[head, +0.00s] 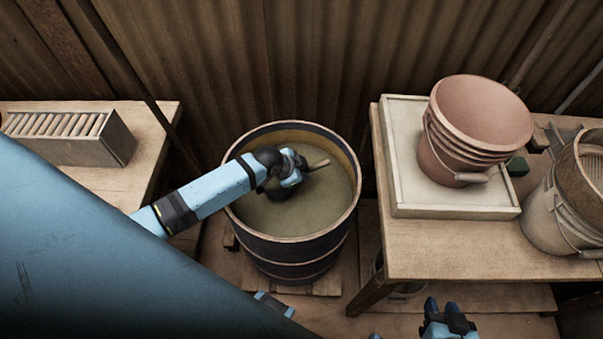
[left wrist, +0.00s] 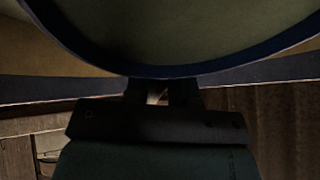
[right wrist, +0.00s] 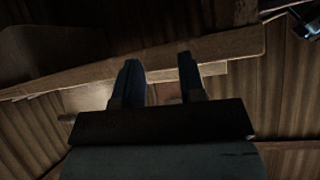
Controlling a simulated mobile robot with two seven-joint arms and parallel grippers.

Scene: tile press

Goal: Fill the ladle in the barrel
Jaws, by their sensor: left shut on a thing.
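The dark barrel (head: 291,256) stands in the middle of the head view, holding murky green-brown liquid (head: 318,211). My left arm reaches over its left rim. My left gripper (head: 298,166) is over the liquid, shut on the ladle (head: 319,165); the ladle's wooden handle end sticks out to the right. A dark shape lies below the gripper; I cannot tell if it is the bowl or shadow. The left wrist view shows the left fingers (left wrist: 161,92) below a large dark-rimmed curve. My right gripper (head: 446,309) is open and empty; its fingers are apart in the right wrist view (right wrist: 160,78).
A table (head: 450,251) at right holds a shallow tray (head: 403,150) with a terracotta-coloured bucket (head: 480,115), and a pale bucket (head: 548,218). A left table (head: 152,130) carries a slatted box (head: 115,144). A corrugated wall (head: 330,60) stands behind the barrel.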

